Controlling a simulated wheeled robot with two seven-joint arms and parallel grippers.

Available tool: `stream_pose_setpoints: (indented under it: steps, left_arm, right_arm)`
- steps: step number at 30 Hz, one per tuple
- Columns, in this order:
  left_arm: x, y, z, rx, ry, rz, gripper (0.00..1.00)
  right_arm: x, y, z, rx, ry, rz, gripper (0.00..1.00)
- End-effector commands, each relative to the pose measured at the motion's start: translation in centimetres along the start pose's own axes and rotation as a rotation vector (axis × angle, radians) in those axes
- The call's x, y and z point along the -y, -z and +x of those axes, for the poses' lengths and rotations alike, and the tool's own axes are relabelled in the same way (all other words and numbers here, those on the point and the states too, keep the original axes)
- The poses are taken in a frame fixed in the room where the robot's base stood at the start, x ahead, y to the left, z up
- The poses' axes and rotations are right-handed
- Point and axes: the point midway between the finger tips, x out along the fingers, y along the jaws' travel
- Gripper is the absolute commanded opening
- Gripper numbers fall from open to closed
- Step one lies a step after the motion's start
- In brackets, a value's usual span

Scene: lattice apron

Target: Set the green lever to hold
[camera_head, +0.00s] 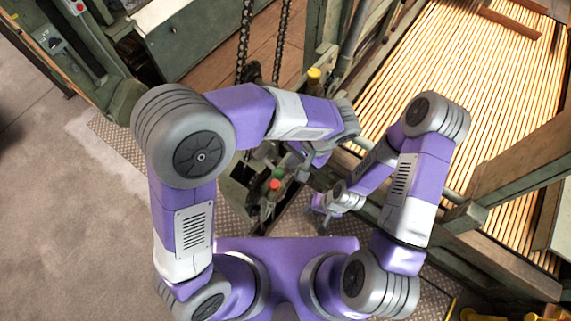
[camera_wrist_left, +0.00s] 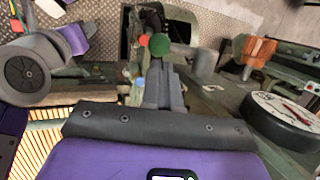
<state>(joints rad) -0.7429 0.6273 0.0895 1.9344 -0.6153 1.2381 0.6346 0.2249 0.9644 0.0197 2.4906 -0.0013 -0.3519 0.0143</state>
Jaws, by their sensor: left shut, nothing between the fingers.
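The green lever's round knob (camera_head: 278,174) shows beside my left gripper in the head view. In the left wrist view the green knob (camera_wrist_left: 160,44) is just beyond the fingertips; whether they touch it I cannot tell. My left gripper (camera_head: 303,176) is shut and empty, its fingers (camera_wrist_left: 168,75) together in the wrist view. A red knob (camera_head: 274,185) stands just below the green one. My right gripper (camera_head: 322,210) is low, right of the levers; its finger opening is too small to judge. The lever's hold marking is not readable.
A yellow-topped post (camera_head: 314,74) and hanging chains (camera_head: 243,40) stand behind my left arm. A slatted wooden bed (camera_head: 450,80) fills the right. The wrist view shows a round dial (camera_wrist_left: 285,115) and an orange handle (camera_wrist_left: 258,50) at right.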

Motion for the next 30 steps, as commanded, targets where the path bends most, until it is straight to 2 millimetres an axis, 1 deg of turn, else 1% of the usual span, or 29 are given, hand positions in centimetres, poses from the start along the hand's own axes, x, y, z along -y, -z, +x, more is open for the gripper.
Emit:
stream_pose_setpoints:
  steps: [1, 3, 6, 9, 14, 23, 26, 30]
  left_arm:
    - [0.0, -0.1, 1.1, 0.004, 0.001, 0.002, 0.0]
    - [0.0, -0.1, 2.3, 0.004, 0.0, 0.002, 0.0]
    - [0.0, -0.1, 3.5, 0.003, 0.0, 0.001, 0.0]
    - [0.0, 0.0, 4.4, 0.002, 0.0, 0.001, 0.0]
    - [0.0, 0.0, 4.8, 0.0, 0.0, 0.001, 0.0]
    - [0.0, 0.0, 4.8, 0.0, 0.001, 0.001, 0.0]
    - [-0.1, 0.0, 4.9, -0.001, 0.01, 0.0, 0.0]
    - [-0.3, 0.1, 5.4, -0.002, 0.048, -0.007, 0.0]
  right_arm:
    - [-0.1, 0.0, 0.1, 0.0, 0.0, 0.0, 0.39]
    - [-0.1, 0.0, 0.2, 0.0, 0.0, 0.0, 0.39]
    - [-0.1, 0.0, 0.2, 0.0, 0.0, 0.0, 0.39]
    - [-0.1, 0.0, 0.2, 0.0, 0.0, 0.0, 0.39]
    - [-0.1, 0.0, 0.2, 0.0, 0.0, 0.0, 0.39]
    - [-0.1, 0.0, 0.3, 0.0, 0.0, 0.0, 0.39]
    - [-0.2, 0.0, 0.5, 0.0, 0.0, 0.0, 0.39]
    - [-0.5, 0.1, 1.3, 0.0, 0.0, 0.0, 0.39]
